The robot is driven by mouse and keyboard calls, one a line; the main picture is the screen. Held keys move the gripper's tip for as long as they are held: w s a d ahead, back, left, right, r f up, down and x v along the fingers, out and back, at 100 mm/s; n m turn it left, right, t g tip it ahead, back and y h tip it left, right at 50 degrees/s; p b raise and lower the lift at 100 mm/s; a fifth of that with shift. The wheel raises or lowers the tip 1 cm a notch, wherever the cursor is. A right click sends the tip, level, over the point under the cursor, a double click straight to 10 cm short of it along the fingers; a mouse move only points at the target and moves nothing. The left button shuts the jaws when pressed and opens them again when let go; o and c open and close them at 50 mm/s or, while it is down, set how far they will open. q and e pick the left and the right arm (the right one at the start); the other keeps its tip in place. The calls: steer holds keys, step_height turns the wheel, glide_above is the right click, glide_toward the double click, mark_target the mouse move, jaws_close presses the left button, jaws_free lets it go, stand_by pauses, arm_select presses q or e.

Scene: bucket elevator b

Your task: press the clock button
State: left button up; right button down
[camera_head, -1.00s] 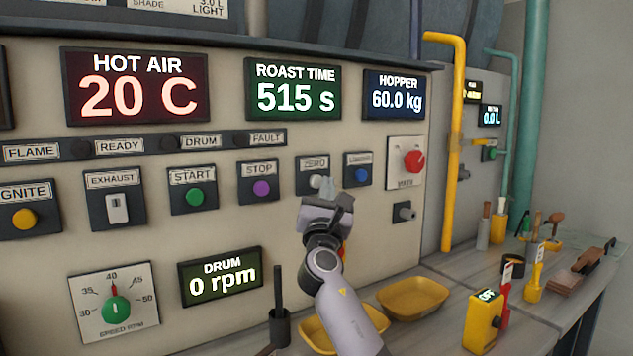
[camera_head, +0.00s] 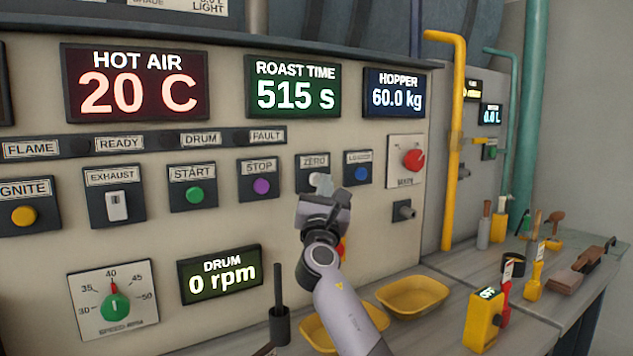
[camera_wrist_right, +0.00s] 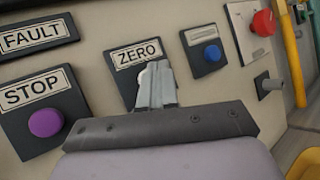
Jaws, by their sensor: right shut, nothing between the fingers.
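The roast time display (camera_head: 293,88) reads 515 s on the panel. Below it is a button plate labelled ZERO (camera_head: 312,163) with a pale button (camera_head: 316,179), largely covered by my right gripper (camera_head: 323,184). In the right wrist view the shut, empty fingertips (camera_wrist_right: 157,72) overlap the ZERO plate (camera_wrist_right: 131,57) and hide most of its button. I cannot tell whether they touch it. No button is labelled clock in readable text. The purple STOP button (camera_head: 262,187) is to the left and a blue button (camera_head: 361,174) to the right. My left gripper is out of view.
A red knob (camera_head: 414,160) and a grey stub (camera_head: 404,211) project from the panel at right. Yellow trays (camera_head: 413,296) and a dark upright holder (camera_head: 279,325) stand on the bench below. A yellow pipe (camera_head: 453,150) rises at the right.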

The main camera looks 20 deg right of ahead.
steer(key=shift+w+a+b, duration=0.1)
steer(key=shift+w+b, duration=0.35)
steer(key=shift+w, duration=0.1)
stand_by(0.7)
steer(key=shift+s+p, duration=0.95)
steer(key=shift+p, duration=0.1)
